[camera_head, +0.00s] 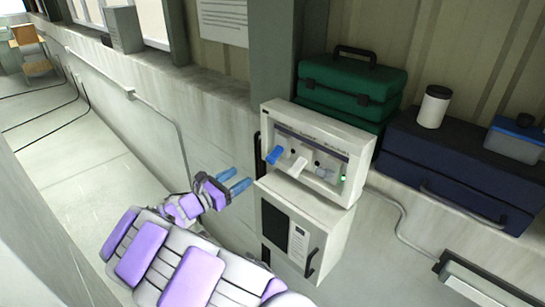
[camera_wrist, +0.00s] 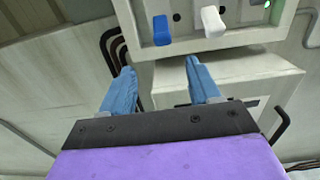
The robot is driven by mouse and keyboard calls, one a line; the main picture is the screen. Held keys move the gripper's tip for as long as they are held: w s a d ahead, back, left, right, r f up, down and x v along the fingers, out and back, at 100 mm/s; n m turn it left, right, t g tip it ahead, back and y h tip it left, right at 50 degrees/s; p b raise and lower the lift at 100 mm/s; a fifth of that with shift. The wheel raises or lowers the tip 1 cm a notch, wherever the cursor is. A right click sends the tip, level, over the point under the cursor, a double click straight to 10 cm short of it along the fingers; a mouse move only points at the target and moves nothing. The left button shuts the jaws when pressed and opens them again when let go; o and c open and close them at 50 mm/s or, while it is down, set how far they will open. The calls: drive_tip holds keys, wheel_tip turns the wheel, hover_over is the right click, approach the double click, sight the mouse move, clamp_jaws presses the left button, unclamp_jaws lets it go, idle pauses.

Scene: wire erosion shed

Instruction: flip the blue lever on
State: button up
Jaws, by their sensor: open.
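The blue lever (camera_head: 274,155) sticks out at the left of the white panel box (camera_head: 325,130). In the wrist view the blue lever (camera_wrist: 161,30) is at the top, just left of a white lever (camera_wrist: 212,21). My gripper (camera_head: 238,181) is open and empty, to the left of the panel and a little below the blue lever. In the wrist view the two blue fingers of my gripper (camera_wrist: 160,75) point up toward the panel, with the lever beyond and between them, apart from both. The white lever (camera_head: 298,168) also shows in the head view.
A lower white box (camera_head: 325,230) with a dark window and black handle is under the panel. A green case (camera_head: 350,85) stands behind it. A dark blue case (camera_head: 450,165) bears a white jar (camera_head: 434,106) to the right. Open floor (camera_head: 90,160) lies to the left.

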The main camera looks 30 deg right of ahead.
sight(269, 160)
drive_tip(key=b+x, duration=0.1)
drive_tip(key=x, duration=1.5)
drive_tip(key=shift+s+f, duration=0.1)
drive_tip(key=shift+s, duration=0.05)
drive_tip(key=c, duration=1)
